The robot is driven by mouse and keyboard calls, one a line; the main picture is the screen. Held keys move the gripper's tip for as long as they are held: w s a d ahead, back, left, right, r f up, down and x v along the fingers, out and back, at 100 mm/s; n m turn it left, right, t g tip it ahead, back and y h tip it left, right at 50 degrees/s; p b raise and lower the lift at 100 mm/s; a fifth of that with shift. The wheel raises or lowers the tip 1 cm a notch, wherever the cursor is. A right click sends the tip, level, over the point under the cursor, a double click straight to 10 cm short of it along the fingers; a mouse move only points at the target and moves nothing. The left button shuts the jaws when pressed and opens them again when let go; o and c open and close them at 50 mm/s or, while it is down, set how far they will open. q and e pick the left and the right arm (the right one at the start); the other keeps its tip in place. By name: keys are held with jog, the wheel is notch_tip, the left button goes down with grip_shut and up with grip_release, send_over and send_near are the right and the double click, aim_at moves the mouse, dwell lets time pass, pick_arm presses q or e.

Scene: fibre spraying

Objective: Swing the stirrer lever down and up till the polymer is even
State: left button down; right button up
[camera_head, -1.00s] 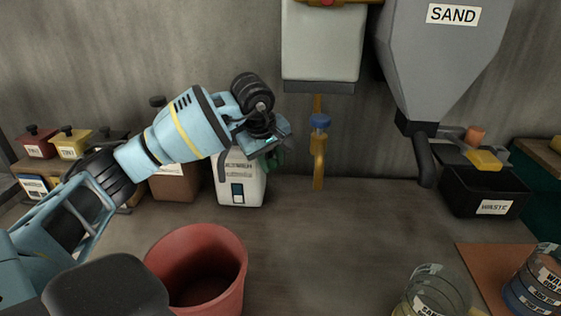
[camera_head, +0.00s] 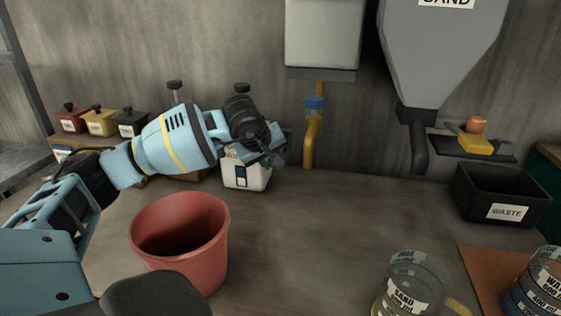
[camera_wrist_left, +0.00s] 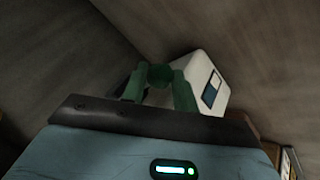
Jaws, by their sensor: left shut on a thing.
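A white container (camera_head: 236,178) with a dark label stands on the table by the back wall. My left gripper (camera_head: 278,153) is at its top right and hides part of it. In the left wrist view the container (camera_wrist_left: 208,84) lies just beyond my green fingers (camera_wrist_left: 159,88). They are shut on a dark green rounded piece, which seems to be the grip of the stirrer lever (camera_wrist_left: 160,74). The rest of the lever and the polymer inside are hidden. My right gripper is not in view.
A red bucket (camera_head: 207,262) stands below my left arm. A yellow pipe with a blue tap (camera_head: 314,103) hangs right of the gripper. A grey sand hopper (camera_head: 440,55), black waste bin (camera_head: 490,211) and glass beaker (camera_head: 413,270) are further right. The middle table is clear.

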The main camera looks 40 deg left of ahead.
pick_arm(q)
notch_tip(320, 180, down, 3)
jog(key=shift+d+r+b, duration=0.1)
jog(key=shift+b, duration=0.3)
jog(key=shift+w+f, duration=0.15)
jog(key=shift+f, duration=0.55)
jog(key=shift+a, duration=0.2)
jog(key=c, duration=1.1)
grip_release()
jog(key=shift+a, duration=0.1)
jog(key=shift+r, duration=0.15)
jog(key=shift+r, duration=0.2)
jog(key=v, duration=0.7)
